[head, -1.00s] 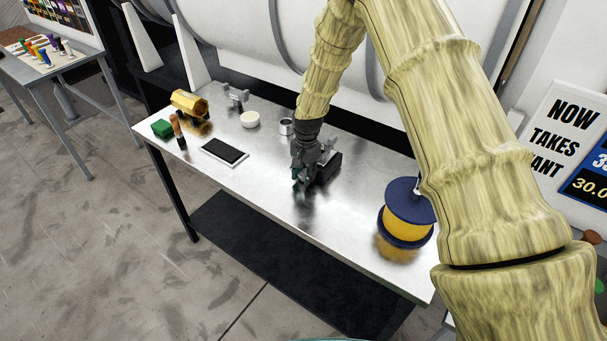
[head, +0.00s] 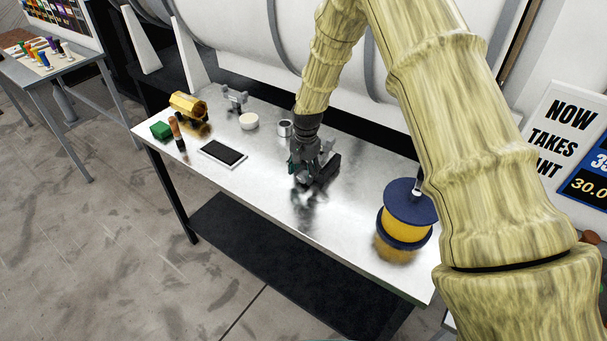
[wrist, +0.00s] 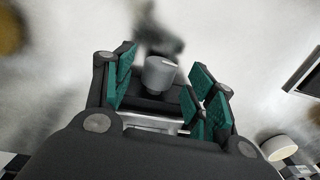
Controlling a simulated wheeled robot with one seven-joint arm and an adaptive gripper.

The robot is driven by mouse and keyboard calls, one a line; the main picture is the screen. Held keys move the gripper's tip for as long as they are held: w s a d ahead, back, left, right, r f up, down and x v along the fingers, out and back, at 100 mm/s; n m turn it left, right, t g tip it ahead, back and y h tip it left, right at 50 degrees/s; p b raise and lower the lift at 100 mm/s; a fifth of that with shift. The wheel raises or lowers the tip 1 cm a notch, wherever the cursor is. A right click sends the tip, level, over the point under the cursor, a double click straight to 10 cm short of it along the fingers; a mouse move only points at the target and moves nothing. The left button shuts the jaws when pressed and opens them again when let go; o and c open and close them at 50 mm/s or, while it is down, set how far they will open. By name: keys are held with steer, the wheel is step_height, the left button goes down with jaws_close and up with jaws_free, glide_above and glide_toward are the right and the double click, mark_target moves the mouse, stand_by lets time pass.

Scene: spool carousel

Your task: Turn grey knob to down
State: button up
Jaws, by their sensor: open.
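The grey knob (wrist: 160,73) is a short round cylinder on a dark base, seen in the wrist view. My gripper (wrist: 163,82) is open, with green-padded fingers to the left and right of the knob and visible gaps on both sides. In the head view my gripper (head: 301,173) is low over the metal table, at the dark block (head: 327,168). The knob is hidden there by my gripper.
On the metal table (head: 265,192) a blue and yellow spool (head: 405,222) stands to the right. A dark-screened tablet (head: 223,152), a white disc (head: 249,121), a metal ring (head: 285,128) and a green block (head: 160,130) are to the left. The front middle is clear.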

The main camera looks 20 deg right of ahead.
mark_target(305, 175)
step_height(305, 175, up, 10)
steer(key=shift+s+d, duration=0.25)
steer(key=shift+s, duration=0.05)
stand_by(0.3)
